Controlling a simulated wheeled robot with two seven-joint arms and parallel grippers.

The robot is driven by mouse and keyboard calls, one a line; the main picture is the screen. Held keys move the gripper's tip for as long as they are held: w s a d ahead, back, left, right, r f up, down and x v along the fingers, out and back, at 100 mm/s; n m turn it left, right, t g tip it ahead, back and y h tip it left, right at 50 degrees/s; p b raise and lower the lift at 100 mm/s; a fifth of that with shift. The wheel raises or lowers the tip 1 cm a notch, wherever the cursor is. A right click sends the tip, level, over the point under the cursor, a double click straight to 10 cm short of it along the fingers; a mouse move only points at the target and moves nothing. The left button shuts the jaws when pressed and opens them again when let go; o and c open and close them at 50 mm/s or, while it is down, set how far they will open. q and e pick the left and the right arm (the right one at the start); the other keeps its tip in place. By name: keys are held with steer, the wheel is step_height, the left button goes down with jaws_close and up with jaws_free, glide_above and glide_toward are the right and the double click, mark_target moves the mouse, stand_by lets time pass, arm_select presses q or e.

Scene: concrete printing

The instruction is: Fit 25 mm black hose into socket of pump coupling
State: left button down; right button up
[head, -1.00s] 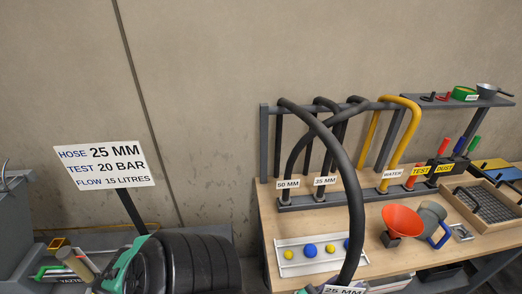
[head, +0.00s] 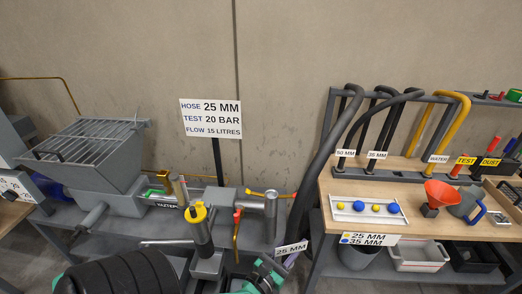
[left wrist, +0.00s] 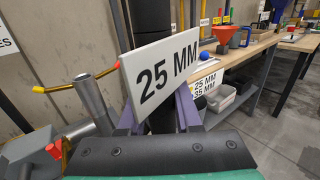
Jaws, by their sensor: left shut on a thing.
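The black hose (head: 312,185), tagged 25 MM, arches down from the rack to my left gripper (head: 284,264). In the left wrist view the gripper's purple jaws (left wrist: 157,118) are shut on the hose (left wrist: 152,18), and its white tag (left wrist: 163,68) hides part of the grip. The hose's lower end is hidden. The pump (head: 100,160) stands left on the grey bench. A grey upright pipe (head: 270,215), apparently the coupling, stands just left of the hose and apart from it. It also shows in the left wrist view (left wrist: 92,105). I cannot see into its socket. My right gripper is out of view.
A sign (head: 211,118) reading 25 MM, 20 BAR stands behind the pump. A yellow-capped cylinder (head: 198,225) and a red-tipped lever (head: 237,228) are close by. The wooden bench (head: 325,190) with a tray of balls (head: 367,211) and funnel (head: 440,193) stands right.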

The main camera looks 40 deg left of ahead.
arm_select(q)
steer(key=w+a+r+n+y, duration=0.1)
steer(key=w+a+r, duration=0.3)
steer(key=w+a, duration=0.3)
steer(key=w+a+r+n+y, duration=0.1)
steer(key=w+a+r, duration=0.3)
steer(key=w+a, duration=0.4)
steer(key=a+y, duration=0.1)
steer(key=a, duration=0.3)
steer(key=shift+y+p, duration=0.3)
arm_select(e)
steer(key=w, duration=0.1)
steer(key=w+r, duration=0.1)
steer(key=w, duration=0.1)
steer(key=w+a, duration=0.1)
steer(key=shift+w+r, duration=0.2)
arm_select(q)
steer(key=shift+r, duration=0.1)
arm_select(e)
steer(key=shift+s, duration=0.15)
